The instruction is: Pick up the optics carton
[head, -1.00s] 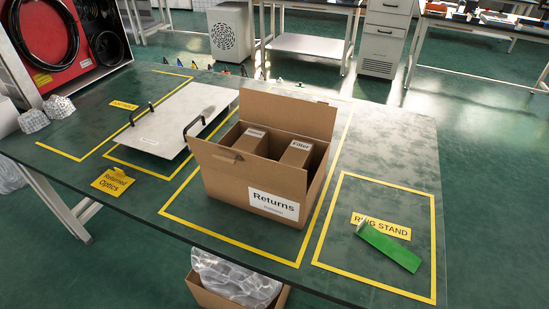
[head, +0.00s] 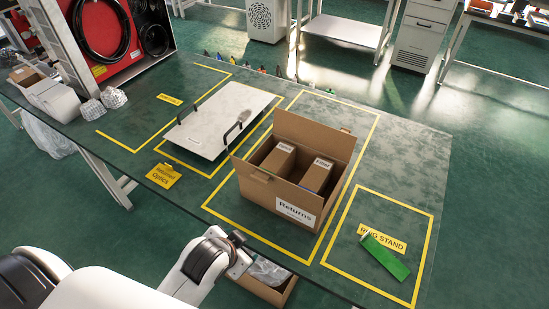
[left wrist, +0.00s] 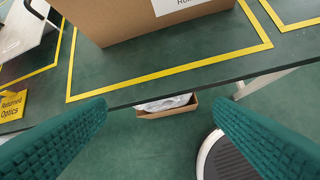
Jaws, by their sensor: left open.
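An open brown cardboard box labelled Returns (head: 298,205) stands upright on the green table, with its flaps raised. Two smaller brown cartons stand inside it, a left one (head: 277,160) and a right one (head: 317,176); their top labels are too small to read surely, so I cannot tell which is the optics carton. In the left wrist view the lower part of the Returns box (left wrist: 130,22) shows ahead. My left gripper (left wrist: 160,104) is open and empty, with green ribbed fingers, short of the table's front edge and apart from the box. My right gripper is not in view.
A white board with black handles (head: 222,120) lies left of the box. A yellow Returned Optics tag (head: 163,176) sits at the front edge. A green strip (head: 385,256) lies in the ring stand outline. A lower box with clear wrap (head: 270,278) stands below the table.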

